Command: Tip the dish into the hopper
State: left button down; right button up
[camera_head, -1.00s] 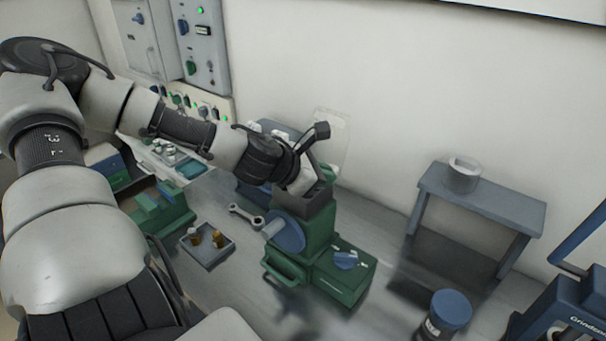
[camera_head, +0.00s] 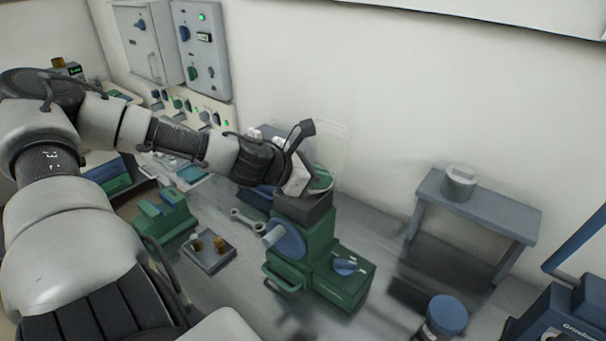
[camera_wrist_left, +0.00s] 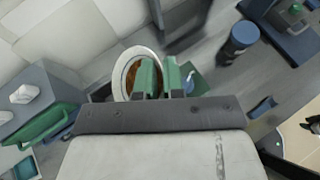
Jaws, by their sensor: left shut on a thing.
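My left gripper (camera_head: 312,183) is over the green machine with the dark grey hopper (camera_head: 304,208) on top. In the left wrist view its green fingers (camera_wrist_left: 160,76) are shut on the rim of a round white-rimmed dish (camera_wrist_left: 124,66). Orange-brown material shows inside the dish. In the head view the dish is mostly hidden by the gripper, and a green and pale curved edge shows just above the hopper. I cannot tell the dish's exact tilt, or whether anything lies in the hopper. My right gripper is not in view.
A small grey stand (camera_head: 485,208) with a pale pot (camera_head: 459,183) is at the right. A blue-lidded jar (camera_head: 446,316) stands in front. A tray (camera_head: 209,251) with small brass-coloured pieces and a wrench (camera_head: 247,219) lie left of the machine. A wall is close behind.

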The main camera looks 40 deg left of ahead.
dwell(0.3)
pick_arm(q)
jog(key=shift+a+r+n+h+p, duration=0.3)
jog(key=shift+r+n+h+p, duration=0.15)
jog(key=shift+p, duration=0.95)
jog(key=shift+a+r, duration=0.1)
jog(key=shift+w+a+r+n+h, duration=0.1)
jog(key=shift+a+r+n+h, duration=0.15)
jog(key=shift+n+h, duration=0.1)
jog(key=shift+f, duration=0.25)
jog(key=shift+a+r+b, duration=0.1)
jog(key=shift+r+b, duration=0.05)
jog(key=shift+b, duration=0.85)
jog(key=shift+r, duration=0.1)
